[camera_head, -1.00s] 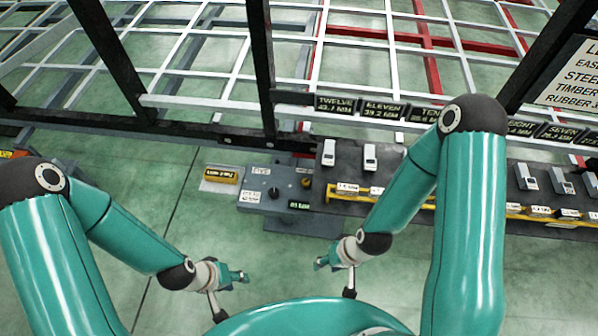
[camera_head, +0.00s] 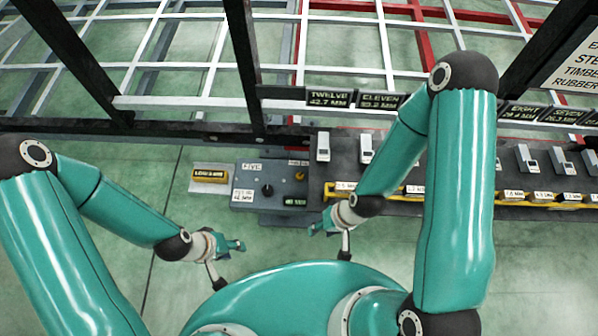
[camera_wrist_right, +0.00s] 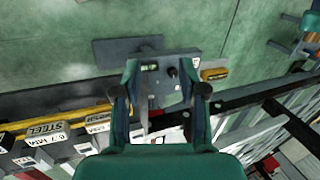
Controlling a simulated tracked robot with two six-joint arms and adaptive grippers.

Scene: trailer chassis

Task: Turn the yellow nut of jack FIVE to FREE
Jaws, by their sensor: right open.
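A grey box (camera_head: 245,205) with a small label that seems to read FIVE stands at the front of the chassis. A small yellow-orange nut (camera_head: 300,176) sits at its right rear, beside a black knob (camera_head: 267,190) and a green display (camera_head: 295,202). The box also shows between my fingers in the right wrist view (camera_wrist_right: 203,57); the nut is not clear there. My right gripper (camera_head: 315,228) is open and empty, in front of the box and apart from it; its spread fingers show in the wrist view (camera_wrist_right: 163,78). My left gripper (camera_head: 235,243) is left of it, its fingers too small to read.
A yellow block (camera_head: 210,175) lies on a pale plate left of the box. A dark bench (camera_head: 400,160) with several grey blocks and a yellow rail (camera_head: 328,191) runs right. A black post (camera_head: 240,60) rises behind the box. Green floor (camera_head: 190,215) is open in front.

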